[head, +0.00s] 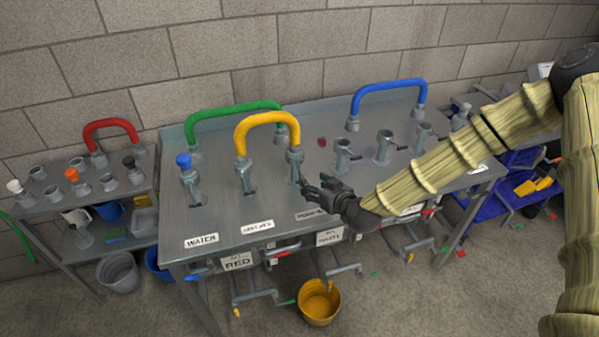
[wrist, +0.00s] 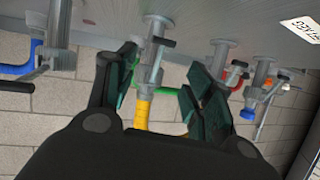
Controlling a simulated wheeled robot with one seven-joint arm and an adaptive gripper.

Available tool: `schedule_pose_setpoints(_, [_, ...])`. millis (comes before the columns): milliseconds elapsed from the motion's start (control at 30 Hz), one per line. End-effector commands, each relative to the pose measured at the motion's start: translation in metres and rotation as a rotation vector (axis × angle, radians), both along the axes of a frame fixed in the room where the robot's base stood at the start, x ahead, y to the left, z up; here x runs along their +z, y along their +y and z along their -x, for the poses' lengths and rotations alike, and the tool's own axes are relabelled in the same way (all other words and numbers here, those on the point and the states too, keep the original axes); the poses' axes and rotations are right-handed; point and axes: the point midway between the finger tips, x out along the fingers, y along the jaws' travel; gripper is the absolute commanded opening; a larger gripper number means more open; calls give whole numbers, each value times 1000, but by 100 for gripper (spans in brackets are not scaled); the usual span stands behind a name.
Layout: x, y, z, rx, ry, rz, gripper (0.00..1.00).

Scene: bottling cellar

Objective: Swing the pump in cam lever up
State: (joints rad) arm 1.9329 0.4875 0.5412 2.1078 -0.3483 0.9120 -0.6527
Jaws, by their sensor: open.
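The yellow hose (head: 267,118) arches between two grey ports on the steel table (head: 225,212). Its right end sits on the port (head: 294,165) behind a label (head: 310,215) that seems to begin with "PUMP" and is partly covered. In the wrist view this port (wrist: 152,62) shows between my fingers, with a short dark-tipped cam lever (wrist: 163,41) sticking out sideways. My gripper (head: 318,186) is open and empty, just right of and in front of that port. The wrist view shows its fingers (wrist: 160,85) spread. I cannot tell whether they touch the lever.
A green hose (head: 235,108) arches behind the yellow one; a blue hose (head: 388,86) stands at the back right. A blue-capped port (head: 184,163) is at the left. Bare ports (head: 383,147) stand to the right. A side shelf (head: 100,188) holds caps and a red hose (head: 110,125).

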Motion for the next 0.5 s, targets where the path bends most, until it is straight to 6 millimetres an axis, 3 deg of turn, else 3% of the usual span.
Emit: schedule_pose_setpoints(500, [-27, 32, -55, -1, 3, 0, 53])
